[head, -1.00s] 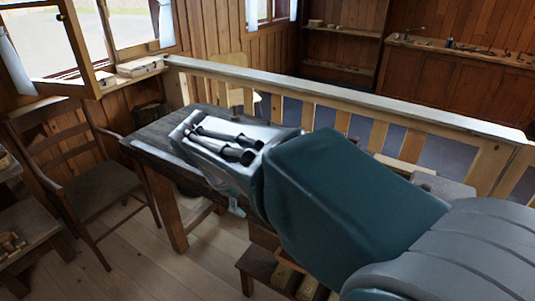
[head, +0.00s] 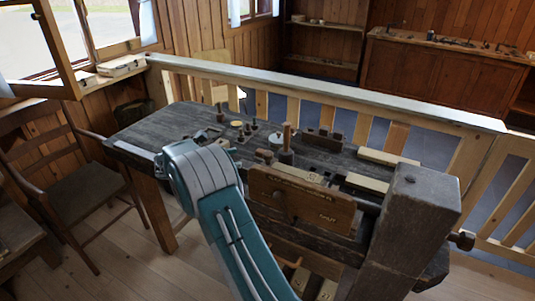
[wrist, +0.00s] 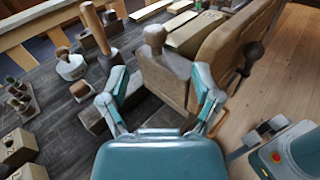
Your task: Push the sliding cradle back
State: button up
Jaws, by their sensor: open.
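In the wrist view, a brown wooden block with a pale rounded knob (wrist: 156,40) on top stands at the end of a long wooden board (wrist: 232,35). It looks like the sliding cradle, but I cannot be sure. My gripper (wrist: 161,74) is open, with one finger on each side of the block's near end. I cannot tell whether the fingers touch it. The board there (head: 302,200) bears lettering and a dark peg.
The dark workbench (head: 165,127) holds small pegs, blocks and a tall wooden handle (head: 287,137). A thick post (head: 412,215) stands at its right end. A railing (head: 330,98) runs behind, and a chair (head: 75,190) is at left.

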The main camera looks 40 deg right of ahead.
aim_at(268, 152)
jog(key=shift+n+h, duration=0.3)
jog(key=x, duration=0.7)
jog(key=f+x, duration=0.1)
jog(key=x, duration=0.3)
jog(key=shift+w, duration=0.4)
jog(key=shift+c, duration=0.3)
grip_shut()
